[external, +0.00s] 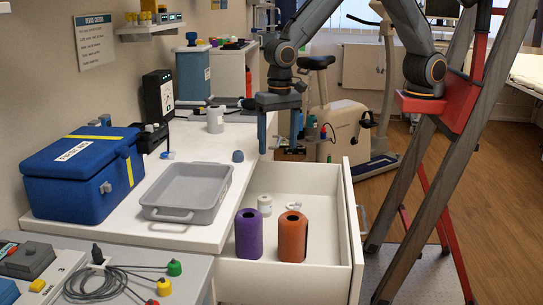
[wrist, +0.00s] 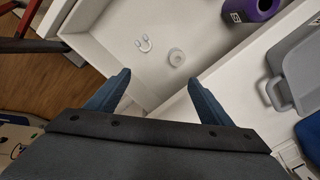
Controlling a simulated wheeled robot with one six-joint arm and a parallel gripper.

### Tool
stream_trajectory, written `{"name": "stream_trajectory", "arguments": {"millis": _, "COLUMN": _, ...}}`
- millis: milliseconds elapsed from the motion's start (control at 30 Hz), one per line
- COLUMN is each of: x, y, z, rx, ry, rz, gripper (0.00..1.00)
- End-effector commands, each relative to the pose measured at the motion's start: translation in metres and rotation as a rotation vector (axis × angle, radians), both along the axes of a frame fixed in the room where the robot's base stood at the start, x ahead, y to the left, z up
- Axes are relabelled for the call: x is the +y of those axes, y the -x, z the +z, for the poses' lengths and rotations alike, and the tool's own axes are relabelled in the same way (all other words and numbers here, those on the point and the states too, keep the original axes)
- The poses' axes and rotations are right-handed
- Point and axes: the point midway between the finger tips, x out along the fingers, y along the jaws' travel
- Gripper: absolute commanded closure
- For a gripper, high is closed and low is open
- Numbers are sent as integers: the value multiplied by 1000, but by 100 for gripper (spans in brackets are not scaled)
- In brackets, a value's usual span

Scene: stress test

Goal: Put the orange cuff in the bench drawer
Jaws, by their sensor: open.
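The orange cuff (external: 292,238) stands upright inside the open bench drawer (external: 345,225), near its front end in the external view. A purple cuff (external: 249,235) stands just left of it; it also shows at the top of the wrist view (wrist: 236,14). My gripper (external: 279,150) is open and empty, raised over the far end of the drawer and well apart from the orange cuff. In the wrist view its blue fingers (wrist: 158,78) are spread with nothing between them. The orange cuff is not seen in the wrist view.
A white roll (external: 264,204) and a small white U-shaped piece (external: 294,206) lie in the drawer. On the bench are a grey tray (external: 187,191), a blue box (external: 75,180) and a small dark-blue knob-like object (external: 238,156). A wooden-legged frame (external: 440,150) stands right of the drawer.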

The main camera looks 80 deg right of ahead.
Motion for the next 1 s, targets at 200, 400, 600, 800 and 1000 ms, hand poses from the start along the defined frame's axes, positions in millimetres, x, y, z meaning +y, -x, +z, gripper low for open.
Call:
{"name": "stream_trajectory", "arguments": {"millis": 200, "x": -148, "y": 30, "z": 17, "rx": -21, "ry": 8, "rz": 319, "gripper": 26}}
{"name": "stream_trajectory", "arguments": {"millis": 400, "x": -250, "y": 92, "z": 20, "rx": -35, "ry": 25, "rz": 616, "gripper": 26}}
{"name": "stream_trajectory", "arguments": {"millis": 600, "x": -299, "y": 146, "z": 16, "rx": -41, "ry": 41, "rz": 822, "gripper": 26}}
{"name": "stream_trajectory", "arguments": {"millis": 800, "x": -310, "y": 163, "z": 14, "rx": -41, "ry": 45, "rz": 890, "gripper": 26}}
{"name": "stream_trajectory", "arguments": {"millis": 1000, "x": -310, "y": 163, "z": 14, "rx": -41, "ry": 45, "rz": 892, "gripper": 26}}
